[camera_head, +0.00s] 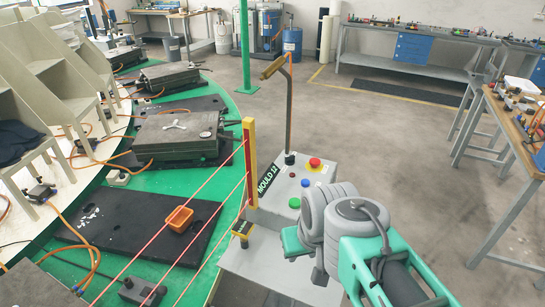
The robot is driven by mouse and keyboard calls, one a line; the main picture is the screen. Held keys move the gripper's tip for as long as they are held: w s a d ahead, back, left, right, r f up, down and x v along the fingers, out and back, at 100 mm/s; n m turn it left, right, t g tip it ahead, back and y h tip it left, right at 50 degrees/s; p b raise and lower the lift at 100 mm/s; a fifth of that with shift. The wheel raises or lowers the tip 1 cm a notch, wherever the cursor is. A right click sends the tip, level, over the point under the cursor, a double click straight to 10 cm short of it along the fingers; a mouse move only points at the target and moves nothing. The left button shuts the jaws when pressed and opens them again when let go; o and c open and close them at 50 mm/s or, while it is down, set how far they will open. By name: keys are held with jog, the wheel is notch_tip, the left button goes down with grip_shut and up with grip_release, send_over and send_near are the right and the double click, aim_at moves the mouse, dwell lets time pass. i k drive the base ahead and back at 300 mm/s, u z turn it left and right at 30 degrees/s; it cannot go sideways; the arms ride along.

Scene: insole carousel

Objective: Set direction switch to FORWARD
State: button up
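The grey control box (267,186) stands at the centre, with a "MOULD 12" label (269,177) on its left edge. Its top carries a red mushroom button (315,162) on a yellow base, a small red button (292,174), a blue button (305,182) and a green button (294,202). A black round part (290,158) sits at the foot of a bent pole. I cannot tell which control is the direction switch, and no FORWARD mark is readable. My gripper (305,262) is in front of the box, partly hidden by my wrist; its fingers' opening is unclear.
The bent pole (289,110) rises behind the box. A workbench (515,130) stands right; the floor between is clear.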

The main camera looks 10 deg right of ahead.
aim_at(290, 159)
jog(key=u, duration=3.95)
jog(key=k, duration=2.55)
jog(key=z, duration=1.1)
jog(key=i, duration=1)
